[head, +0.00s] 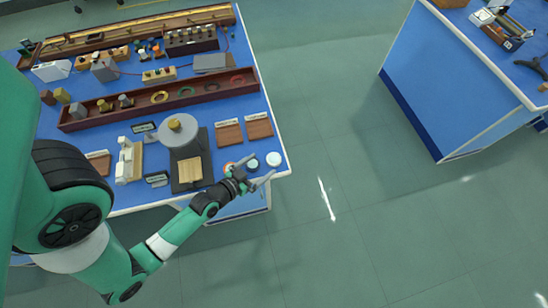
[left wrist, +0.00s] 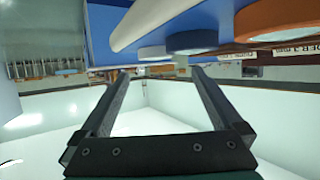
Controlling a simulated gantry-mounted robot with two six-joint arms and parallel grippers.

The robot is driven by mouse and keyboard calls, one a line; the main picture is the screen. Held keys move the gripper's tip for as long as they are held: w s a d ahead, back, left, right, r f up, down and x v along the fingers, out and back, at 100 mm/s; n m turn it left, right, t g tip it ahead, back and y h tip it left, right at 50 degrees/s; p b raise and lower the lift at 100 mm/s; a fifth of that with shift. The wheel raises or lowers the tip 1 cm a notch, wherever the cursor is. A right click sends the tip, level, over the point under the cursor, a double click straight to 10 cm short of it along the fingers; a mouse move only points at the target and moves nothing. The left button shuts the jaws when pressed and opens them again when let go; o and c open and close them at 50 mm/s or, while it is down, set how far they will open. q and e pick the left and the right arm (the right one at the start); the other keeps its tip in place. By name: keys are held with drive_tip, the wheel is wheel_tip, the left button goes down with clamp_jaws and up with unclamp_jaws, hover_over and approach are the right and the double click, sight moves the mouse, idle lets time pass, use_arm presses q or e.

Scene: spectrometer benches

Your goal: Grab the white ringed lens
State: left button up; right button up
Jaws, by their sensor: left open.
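The white ringed lens (head: 273,159) lies near the front right corner of the blue bench. In the left wrist view the white ringed lens (left wrist: 153,52) shows as a pale disc just beyond the fingertips. My left gripper (head: 263,168) is open and empty at the bench's front edge, close to the lens. In the left wrist view its fingers (left wrist: 160,72) stand apart with nothing between them. A blue ringed lens (head: 253,163) is beside it to the left, then an orange ringed lens (head: 229,167), partly covered by the gripper. My right gripper is not in view.
A stand with a round grey disc (head: 177,131) is left of the lenses. Two brown wooden plates (head: 245,131) lie behind them. A long dark red tray (head: 210,88) crosses the bench. Open floor lies right of the bench, before another blue bench (head: 440,75).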

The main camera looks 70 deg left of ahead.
sight(273, 159)
use_arm(q)
drive_tip(key=shift+w+f, duration=0.15)
drive_tip(key=shift+f, duration=0.05)
drive_tip(key=x, duration=0.2)
drive_tip(key=b+x, duration=0.1)
drive_tip(key=x, duration=0.2)
drive_tip(key=shift+d+f, duration=0.25)
drive_tip(key=c, duration=1.4)
drive_tip(key=shift+r, duration=0.15)
